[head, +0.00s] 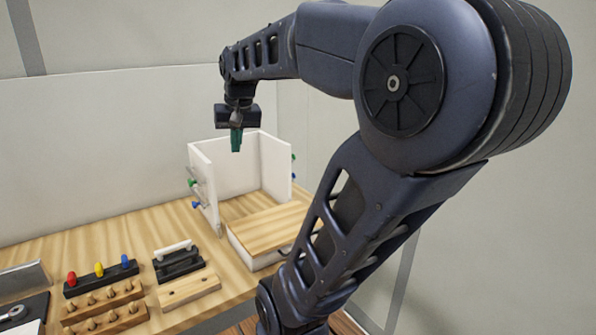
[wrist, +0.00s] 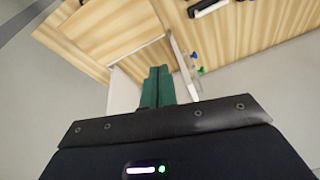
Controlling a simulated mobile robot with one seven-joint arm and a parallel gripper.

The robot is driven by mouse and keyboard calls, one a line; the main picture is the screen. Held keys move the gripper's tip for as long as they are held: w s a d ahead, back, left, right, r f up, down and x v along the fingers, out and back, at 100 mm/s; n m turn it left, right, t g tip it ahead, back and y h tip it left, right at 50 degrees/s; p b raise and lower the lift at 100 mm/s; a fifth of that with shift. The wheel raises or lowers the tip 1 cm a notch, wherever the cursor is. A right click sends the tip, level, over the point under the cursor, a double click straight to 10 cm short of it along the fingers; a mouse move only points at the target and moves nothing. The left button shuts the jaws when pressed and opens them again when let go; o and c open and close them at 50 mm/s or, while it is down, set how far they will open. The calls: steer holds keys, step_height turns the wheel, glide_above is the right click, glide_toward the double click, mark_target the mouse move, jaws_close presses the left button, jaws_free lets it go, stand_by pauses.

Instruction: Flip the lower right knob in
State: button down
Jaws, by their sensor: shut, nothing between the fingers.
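A white open box (head: 202,160) stands on the wooden table, with small knobs on its outer sides. On its right wall are a green knob (head: 293,157) and, below it, a blue knob (head: 293,176). On its left wall are another green knob (head: 193,183) and a lower blue knob (head: 195,204). My gripper (head: 236,148), with green fingers, points down, shut and empty, above the box. In the wrist view the shut fingers (wrist: 158,86) are over the box, and a blue knob (wrist: 194,55) and a green knob (wrist: 202,71) show beside one wall.
A wood-topped drawer (head: 265,230) sticks out at the box's front. To the left are a black rack with red, yellow and blue pegs (head: 99,270), wooden peg blocks (head: 104,300) and black and white handles (head: 178,262). My arm covers the right side.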

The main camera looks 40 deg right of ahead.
steer(key=w+d+r+m+g, duration=0.1)
steer(key=w+d+r+m, duration=0.3)
steer(key=w+d, duration=0.6)
steer(key=w+d+f+m+g+y, duration=0.1)
steer(key=w+d+m, duration=0.3)
steer(key=w+d, duration=0.5)
steer(key=w+d+f+m+g+y, duration=0.1)
steer(key=w+d+m+y, duration=0.15)
steer(key=w+d, duration=0.65)
steer(key=d+f+m, duration=0.2)
steer(key=d+f, duration=0.2)
steer(key=d, duration=0.5)
steer(key=d+f+m, duration=0.2)
steer(key=d+f, duration=0.1)
steer(key=d, duration=0.7)
step_height(320, 180, down, 13)
steer(key=shift+s+a+g, duration=0.15)
steer(key=shift+s+g, duration=0.15)
steer(key=shift+r+y, duration=0.1)
steer(key=shift+y, duration=0.15)
